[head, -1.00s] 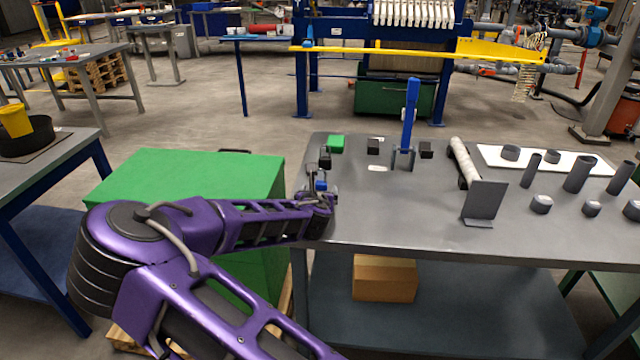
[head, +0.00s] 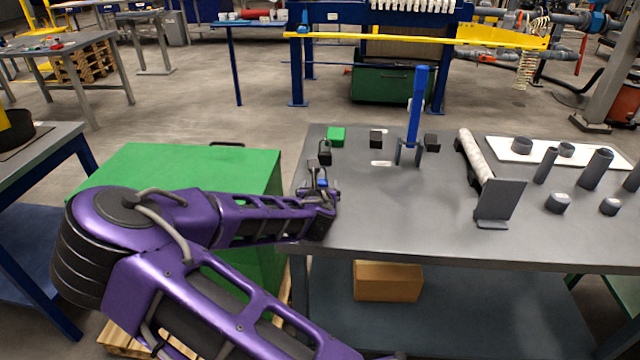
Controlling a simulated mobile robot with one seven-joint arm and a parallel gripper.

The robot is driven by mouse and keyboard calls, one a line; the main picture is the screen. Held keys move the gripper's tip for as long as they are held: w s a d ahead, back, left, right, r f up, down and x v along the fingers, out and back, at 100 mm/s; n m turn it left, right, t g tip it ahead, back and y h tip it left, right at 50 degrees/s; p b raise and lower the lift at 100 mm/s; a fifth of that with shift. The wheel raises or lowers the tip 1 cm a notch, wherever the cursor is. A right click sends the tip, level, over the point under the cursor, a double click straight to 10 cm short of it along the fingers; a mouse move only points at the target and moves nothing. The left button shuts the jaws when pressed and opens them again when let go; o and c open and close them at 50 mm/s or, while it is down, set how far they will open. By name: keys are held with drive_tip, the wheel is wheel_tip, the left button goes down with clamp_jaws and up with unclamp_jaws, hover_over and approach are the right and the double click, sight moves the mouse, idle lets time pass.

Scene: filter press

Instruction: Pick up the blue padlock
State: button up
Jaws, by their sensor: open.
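The blue padlock (head: 322,183) sits near the left end of the grey table (head: 380,215). Only a small part of its blue body shows, and my gripper and wrist hide the rest. My gripper (head: 318,189) is open and low over the tabletop, right at the padlock. I cannot tell whether the fingers stand around the padlock or touch it.
A black padlock (head: 325,156) stands just behind. A green block (head: 337,136), dark blocks (head: 376,138) and an upright blue lever (head: 417,105) are farther back. A green cabinet (head: 205,165) adjoins the left.

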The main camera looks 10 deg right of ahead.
clamp_jaws()
idle(0.3)
